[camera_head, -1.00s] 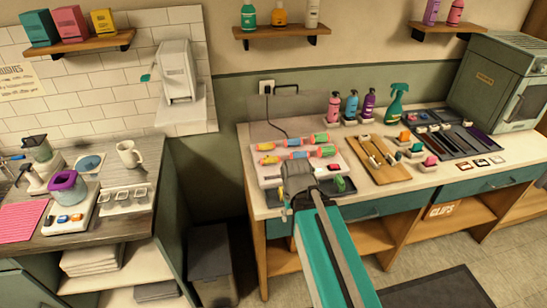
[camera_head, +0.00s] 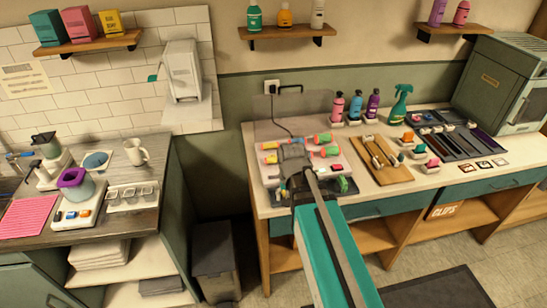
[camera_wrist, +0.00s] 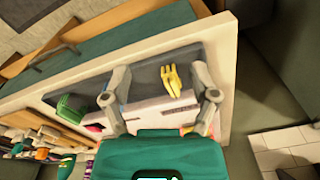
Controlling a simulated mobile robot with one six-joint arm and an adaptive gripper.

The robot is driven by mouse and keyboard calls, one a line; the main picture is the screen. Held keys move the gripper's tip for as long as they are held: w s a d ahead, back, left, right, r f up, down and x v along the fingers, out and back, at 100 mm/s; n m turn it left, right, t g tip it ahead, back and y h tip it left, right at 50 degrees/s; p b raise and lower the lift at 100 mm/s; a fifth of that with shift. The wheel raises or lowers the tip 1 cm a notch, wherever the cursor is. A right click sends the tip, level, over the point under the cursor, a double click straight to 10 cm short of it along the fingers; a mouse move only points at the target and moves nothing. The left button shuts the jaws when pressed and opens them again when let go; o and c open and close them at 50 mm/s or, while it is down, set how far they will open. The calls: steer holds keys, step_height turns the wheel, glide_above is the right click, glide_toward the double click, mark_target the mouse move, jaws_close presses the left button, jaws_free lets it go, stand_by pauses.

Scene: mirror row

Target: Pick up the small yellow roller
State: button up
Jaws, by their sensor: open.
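Several coloured rollers lie in two rows on a white heater tray (camera_head: 256,172) in the head view. A yellow roller (camera_head: 270,146) with a reddish end shows at the back left; I cannot tell for sure whether it is the small one. My gripper (camera_wrist: 160,80) is open and empty, above the tray's front part. In the head view its wrist hides the middle rollers. My gripper's body hides most of the rollers there.
A green clip (camera_head: 343,184) lies at the right of the dark strip. A wooden board (camera_head: 384,172) with tools, bottles (camera_head: 354,108) and a dark tray (camera_head: 470,146) stand to the right. The counter's left end drops to a gap with a bin (camera_head: 215,262).

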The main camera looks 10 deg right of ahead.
steer(key=w+r+m+t+p, duration=0.1)
steer(key=w+r+m+p, duration=0.3)
steer(key=w+m, duration=0.3)
steer(key=w+r+m+t+p, duration=0.1)
steer(key=w+r+m+p, duration=0.3)
steer(key=w, duration=1)
steer(key=a+r+m, duration=0.1)
steer(key=r+m, duration=0.1)
steer(key=m, duration=0.1)
steer(key=shift+p, duration=0.3)
steer(key=shift+f, duration=0.1)
steer(key=b, duration=0.9)
glide_above(273, 158)
steer(key=f, duration=0.5)
steer(key=s+f, duration=0.1)
steer(key=f, duration=0.2)
steer(key=shift+f, duration=0.2)
steer(key=shift+f, duration=0.1)
steer(key=b+x, duration=0.4)
steer(key=x, duration=0.1)
steer(key=shift+d+b, duration=0.1)
steer(key=shift+b, duration=0.2)
